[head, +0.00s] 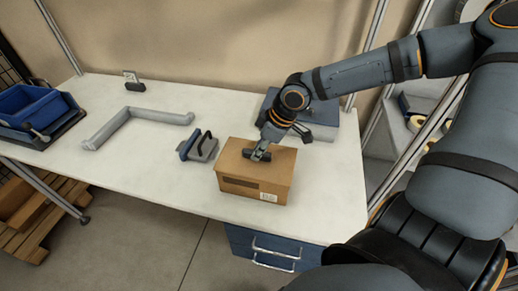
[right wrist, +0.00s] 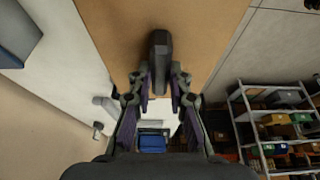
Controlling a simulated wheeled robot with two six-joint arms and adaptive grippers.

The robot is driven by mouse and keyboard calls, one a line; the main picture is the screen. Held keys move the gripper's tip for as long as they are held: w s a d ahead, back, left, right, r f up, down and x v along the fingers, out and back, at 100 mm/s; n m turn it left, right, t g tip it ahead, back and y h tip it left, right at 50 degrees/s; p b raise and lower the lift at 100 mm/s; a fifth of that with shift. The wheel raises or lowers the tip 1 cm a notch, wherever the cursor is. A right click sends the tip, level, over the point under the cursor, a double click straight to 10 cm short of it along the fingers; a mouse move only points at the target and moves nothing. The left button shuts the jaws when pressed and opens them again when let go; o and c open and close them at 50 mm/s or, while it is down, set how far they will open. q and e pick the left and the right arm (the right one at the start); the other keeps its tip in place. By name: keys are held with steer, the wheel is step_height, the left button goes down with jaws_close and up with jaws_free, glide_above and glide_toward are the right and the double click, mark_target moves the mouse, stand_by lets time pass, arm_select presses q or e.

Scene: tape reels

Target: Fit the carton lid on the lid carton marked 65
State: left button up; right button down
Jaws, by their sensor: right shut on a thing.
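The brown lid carton (head: 238,187) stands on the white table, right of its middle. A small white label is on its front, and I cannot read its marking. The brown carton lid (head: 237,155) lies over the carton's top; no clear gap shows, but I cannot tell whether it is fully seated. My right gripper (head: 261,151) is above the lid, shut on its dark handle. The right wrist view shows the lid (right wrist: 205,28) and the handle (right wrist: 160,48) between the fingers of my right gripper (right wrist: 160,88). My left gripper is not in view.
A grey tape tool (head: 202,148) is left of the carton. Blue bins (head: 28,103) are at the far left. A blue-grey box (head: 322,122) stands behind the carton. The table's front left is clear.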

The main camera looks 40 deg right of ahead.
steer(key=c, duration=1.2)
jaws_free()
step_height(320, 180, up, 10)
steer(key=shift+r, duration=0.1)
